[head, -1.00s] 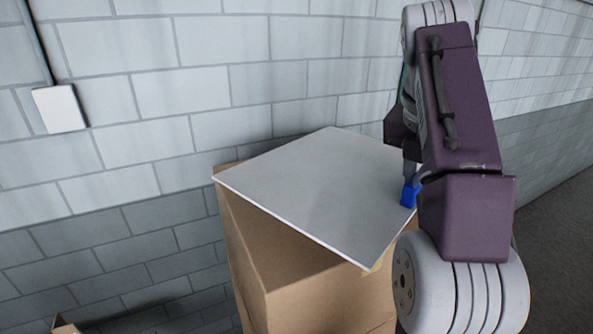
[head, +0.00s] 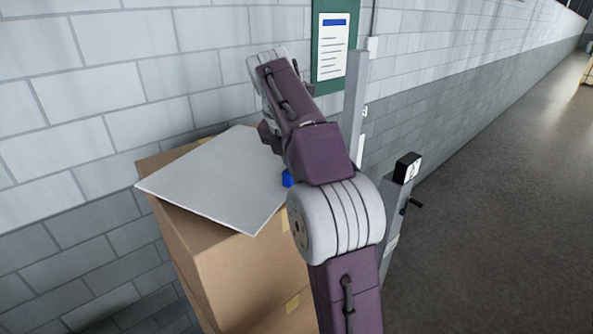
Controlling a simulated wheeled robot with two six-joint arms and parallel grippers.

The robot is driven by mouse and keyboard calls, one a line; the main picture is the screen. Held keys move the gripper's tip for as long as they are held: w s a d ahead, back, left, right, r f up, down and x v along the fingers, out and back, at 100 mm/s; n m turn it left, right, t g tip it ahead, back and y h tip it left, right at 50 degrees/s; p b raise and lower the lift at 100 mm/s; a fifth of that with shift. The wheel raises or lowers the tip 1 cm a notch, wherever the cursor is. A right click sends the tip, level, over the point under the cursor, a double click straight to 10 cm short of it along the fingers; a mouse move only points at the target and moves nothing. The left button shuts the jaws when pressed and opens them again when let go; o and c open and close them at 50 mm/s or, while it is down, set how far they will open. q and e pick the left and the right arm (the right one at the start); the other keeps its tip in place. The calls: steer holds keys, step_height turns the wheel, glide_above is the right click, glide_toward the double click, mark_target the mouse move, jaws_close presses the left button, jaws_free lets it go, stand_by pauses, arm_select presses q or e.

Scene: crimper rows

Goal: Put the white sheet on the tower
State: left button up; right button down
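The white sheet (head: 215,180) is a thin, flat, pale square in the head view. It is at the top of the tower (head: 240,275) of brown cardboard boxes, turned at an angle to the top box. Part of it sticks out past the box's edges, and I cannot tell if it rests fully on the box. My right gripper (head: 287,178) is at the sheet's right edge, with a blue fingertip showing. My purple and grey arm hides most of this gripper, so its opening is unclear. My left gripper is out of view.
A white block wall (head: 100,130) runs close behind the tower. A green board with a notice (head: 333,50) hangs on it. A grey post (head: 355,100) and a post with a black top (head: 402,175) stand right of the tower. The grey floor (head: 500,220) at right is clear.

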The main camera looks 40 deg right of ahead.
steer(key=shift+s+f, duration=0.4)
steer(key=shift+s, duration=0.25)
steer(key=shift+f, duration=0.2)
steer(key=shift+w+a+f, duration=0.1)
steer(key=shift+w+f, duration=0.1)
steer(key=shift+w, duration=0.35)
steer(key=shift+w+f, duration=0.15)
steer(key=shift+w, duration=0.4)
steer(key=c, duration=1.5)
jaws_free()
steer(key=shift+w+f, duration=0.15)
steer(key=shift+w, duration=0.35)
steer(key=shift+o, duration=1.1)
steer(key=shift+s+r, duration=0.2)
steer(key=shift+s, duration=0.3)
steer(key=shift+s+r, duration=0.2)
steer(key=shift+s, duration=0.3)
steer(key=shift+w+a+r, duration=0.1)
steer(key=shift+w+r, duration=0.05)
steer(key=shift+r, duration=0.1)
steer(key=v, duration=0.5)
steer(key=shift+w+a+r, duration=0.1)
steer(key=shift+w+r, duration=0.1)
steer(key=shift+r, duration=0.05)
steer(key=shift+s+a+r, duration=0.2)
steer(key=shift+s+r, duration=0.05)
steer(key=shift+r, duration=0.2)
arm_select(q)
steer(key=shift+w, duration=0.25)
